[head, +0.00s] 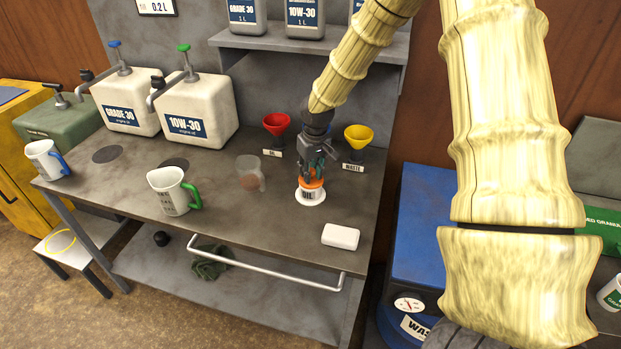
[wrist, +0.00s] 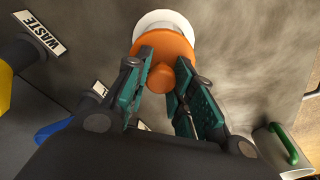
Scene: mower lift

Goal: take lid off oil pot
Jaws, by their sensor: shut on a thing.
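The oil pot (head: 309,196) stands upright on the workbench, with a white base and a label reading "OIL". Its orange lid (head: 311,182) is on top. My gripper (head: 318,172) points down over the pot. In the wrist view, the orange lid (wrist: 164,52) has a round knob (wrist: 161,77) between the two green-padded fingers of my gripper (wrist: 160,82). The fingers are shut on the lid's knob. The white rim of the pot (wrist: 165,20) shows behind the lid. I cannot tell whether the lid has parted from the pot.
Red (head: 276,124) and yellow (head: 358,136) funnels stand behind the pot. A clear cup (head: 250,174) and a green-handled jug (head: 173,192) are to its left. Bare bench (head: 265,222) lies in front of the pot.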

